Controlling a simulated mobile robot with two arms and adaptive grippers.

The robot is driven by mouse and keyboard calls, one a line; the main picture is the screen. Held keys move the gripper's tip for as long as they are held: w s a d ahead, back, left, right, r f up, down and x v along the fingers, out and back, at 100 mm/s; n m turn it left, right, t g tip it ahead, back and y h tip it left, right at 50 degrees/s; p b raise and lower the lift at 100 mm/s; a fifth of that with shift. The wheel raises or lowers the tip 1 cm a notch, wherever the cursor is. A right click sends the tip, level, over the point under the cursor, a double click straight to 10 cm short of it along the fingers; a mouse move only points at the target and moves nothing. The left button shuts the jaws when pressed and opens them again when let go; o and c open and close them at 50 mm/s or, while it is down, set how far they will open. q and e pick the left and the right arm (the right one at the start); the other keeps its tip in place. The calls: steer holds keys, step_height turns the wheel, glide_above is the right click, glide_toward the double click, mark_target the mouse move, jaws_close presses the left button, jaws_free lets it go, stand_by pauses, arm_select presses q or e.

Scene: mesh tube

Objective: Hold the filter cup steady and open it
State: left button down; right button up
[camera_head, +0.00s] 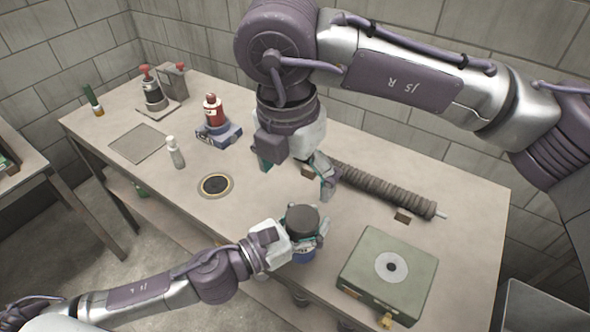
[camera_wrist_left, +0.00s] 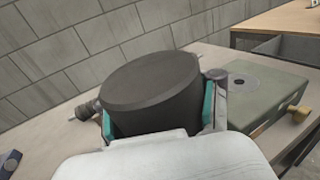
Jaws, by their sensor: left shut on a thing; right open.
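The filter cup (camera_head: 302,218) has a dark round lid and a blue lower body, and it stands upright near the front edge of the table. My left gripper (camera_head: 308,240) is shut around its body from the left. In the left wrist view the dark lid (camera_wrist_left: 152,85) fills the middle, with my left gripper's teal-lined fingers (camera_wrist_left: 158,115) on both its sides. The lid is on the cup. My right gripper (camera_head: 297,172) is open and empty above the table, behind the cup and apart from it. The cup's lower body is partly hidden by my left gripper.
A ribbed mesh tube (camera_head: 385,190) lies behind the cup on small blocks. A green box (camera_head: 388,270) with a round disc stands to the right.

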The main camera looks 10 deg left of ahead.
mark_target(301, 217)
steer(key=f, duration=0.3)
steer(key=w+f, duration=0.1)
steer(key=f, duration=0.7)
steer(key=shift+w+d, duration=0.15)
steer(key=shift+d, duration=0.05)
steer(key=c, duration=1.4)
steer(key=shift+o, duration=0.3)
steer(key=n, duration=0.3)
steer(key=o, duration=1.3)
steer(key=shift+c, duration=0.2)
steer(key=shift+r, duration=0.15)
